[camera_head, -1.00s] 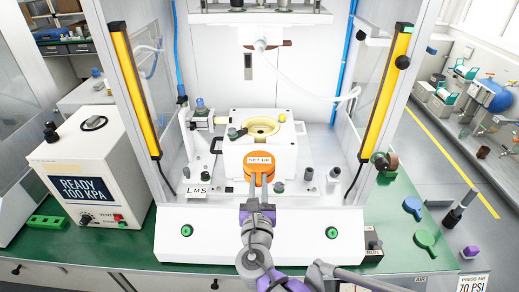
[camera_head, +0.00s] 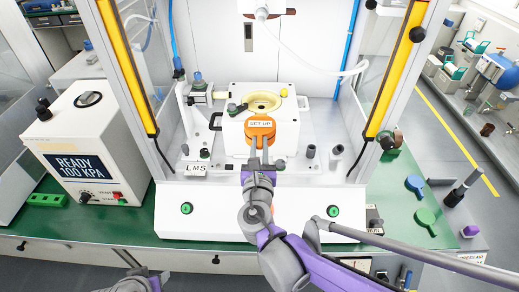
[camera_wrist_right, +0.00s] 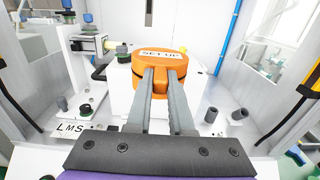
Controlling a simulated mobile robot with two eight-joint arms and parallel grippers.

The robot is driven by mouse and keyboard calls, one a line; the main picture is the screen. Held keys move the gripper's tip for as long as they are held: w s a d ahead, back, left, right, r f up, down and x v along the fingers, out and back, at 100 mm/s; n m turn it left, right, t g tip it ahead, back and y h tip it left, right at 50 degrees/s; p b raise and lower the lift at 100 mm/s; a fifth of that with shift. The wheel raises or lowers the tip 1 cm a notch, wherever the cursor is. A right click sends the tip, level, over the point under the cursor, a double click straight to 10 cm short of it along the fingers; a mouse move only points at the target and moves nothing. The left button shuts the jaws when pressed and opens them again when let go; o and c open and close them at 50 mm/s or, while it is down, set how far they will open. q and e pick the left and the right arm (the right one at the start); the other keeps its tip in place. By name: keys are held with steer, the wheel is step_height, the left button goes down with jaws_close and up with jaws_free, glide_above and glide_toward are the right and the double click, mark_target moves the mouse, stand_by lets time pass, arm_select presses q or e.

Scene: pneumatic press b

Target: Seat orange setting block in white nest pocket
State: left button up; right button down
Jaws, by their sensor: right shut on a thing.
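The orange setting block (camera_head: 260,128), labelled SET UP, is a round puck held in front of the white nest (camera_head: 233,98). The nest's round pocket (camera_head: 262,102) has a pale yellow rim and shows just behind the block. My right gripper (camera_head: 259,152) is shut on the block's near side. In the right wrist view, the two grey fingers (camera_wrist_right: 164,78) grip the block (camera_wrist_right: 154,62), which hides most of the nest and its pocket. Part of my left arm, probably its gripper (camera_head: 132,281), shows at the bottom left edge; its fingers are unclear.
Yellow light-curtain posts (camera_head: 128,70) stand on both sides of the press. A blue-tipped fixture (camera_head: 197,82) and a dark-knobbed clamp (camera_head: 234,109) sit left of the pocket. Black posts (camera_head: 311,151) stand to the right. The READY box (camera_head: 80,150) is at left.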

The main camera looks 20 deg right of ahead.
mark_target(260, 119)
steer(key=x, duration=0.6)
steer(key=shift+w+d+f, duration=0.1)
steer(key=shift+w+f, duration=0.15)
steer(key=shift+w, duration=0.1)
steer(key=x, duration=0.5)
steer(key=shift+f, duration=0.15)
arm_select(q)
steer(key=shift+w+r, duration=0.2)
steer(key=shift+r, duration=0.15)
arm_select(e)
steer(key=shift+f+x, duration=0.1)
steer(key=shift+x, duration=2.5)
steer(key=shift+f+x, duration=0.15)
steer(key=shift+x, duration=2.45)
arm_select(q)
steer(key=shift+s+f, duration=0.4)
steer(key=shift+f, duration=0.35)
arm_select(e)
steer(key=shift+f, duration=1.8)
steer(key=c, duration=0.7)
jaws_free()
steer(key=shift+s, duration=0.1)
arm_select(q)
steer(key=shift+s+f+b, duration=0.25)
steer(key=shift+f+b, duration=0.3)
steer(key=shift+s+f+b, duration=0.25)
steer(key=shift+f+b, duration=0.25)
steer(key=shift+f, duration=0.05)
arm_select(e)
steer(key=shift+v, duration=5.35)
